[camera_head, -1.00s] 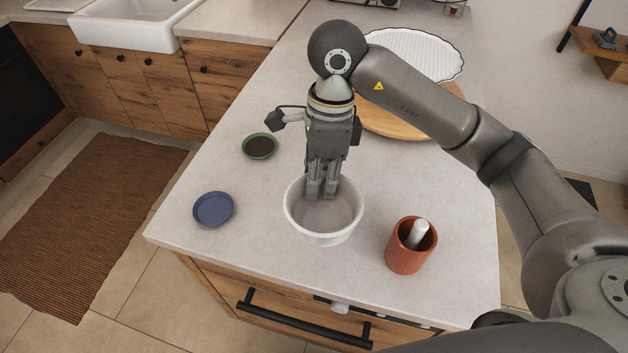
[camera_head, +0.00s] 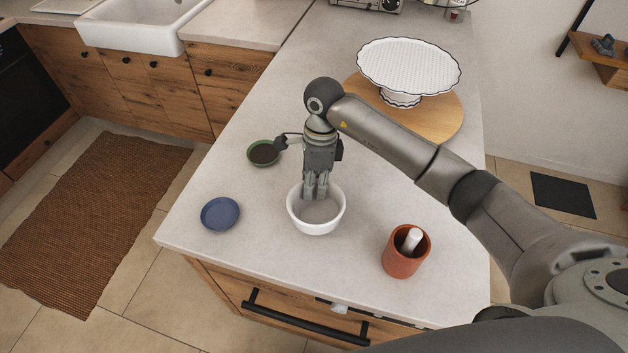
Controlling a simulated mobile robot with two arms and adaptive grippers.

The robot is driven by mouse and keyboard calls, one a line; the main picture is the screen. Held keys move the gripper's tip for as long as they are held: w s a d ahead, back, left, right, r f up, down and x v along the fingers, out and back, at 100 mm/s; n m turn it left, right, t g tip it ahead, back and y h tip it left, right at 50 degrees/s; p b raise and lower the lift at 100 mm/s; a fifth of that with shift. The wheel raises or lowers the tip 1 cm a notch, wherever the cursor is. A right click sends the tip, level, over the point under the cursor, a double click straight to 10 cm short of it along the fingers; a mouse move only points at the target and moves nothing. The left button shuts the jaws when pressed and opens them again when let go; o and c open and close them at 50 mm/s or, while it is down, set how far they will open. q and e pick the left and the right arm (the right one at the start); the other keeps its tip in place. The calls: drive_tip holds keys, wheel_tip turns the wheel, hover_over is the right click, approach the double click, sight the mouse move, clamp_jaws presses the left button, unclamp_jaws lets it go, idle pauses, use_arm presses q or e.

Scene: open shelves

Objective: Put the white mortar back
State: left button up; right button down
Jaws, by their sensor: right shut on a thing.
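The white mortar (camera_head: 316,226) is a round white bowl with a grey inside, upright at the front middle of the pale counter. My right gripper (camera_head: 315,194) comes down from above, with its fingers at the far side of the bowl. It is shut on the white mortar's far rim; the fingers cover part of that rim. The mortar looks at or very near the counter top, but I cannot tell whether it touches. My left gripper is not in view.
A terracotta cup (camera_head: 401,267) with a white pestle (camera_head: 411,240) stands to the right. A blue dish (camera_head: 220,214) and a green-rimmed bowl (camera_head: 264,153) are to the left. A white cake stand (camera_head: 408,66) stands on a round wooden board (camera_head: 447,117) behind my arm.

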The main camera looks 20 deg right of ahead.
drive_tip(key=shift+f, duration=0.1)
drive_tip(key=shift+f, duration=0.15)
drive_tip(key=c, duration=1.4)
unclamp_jaws()
drive_tip(key=shift+c, duration=0.2)
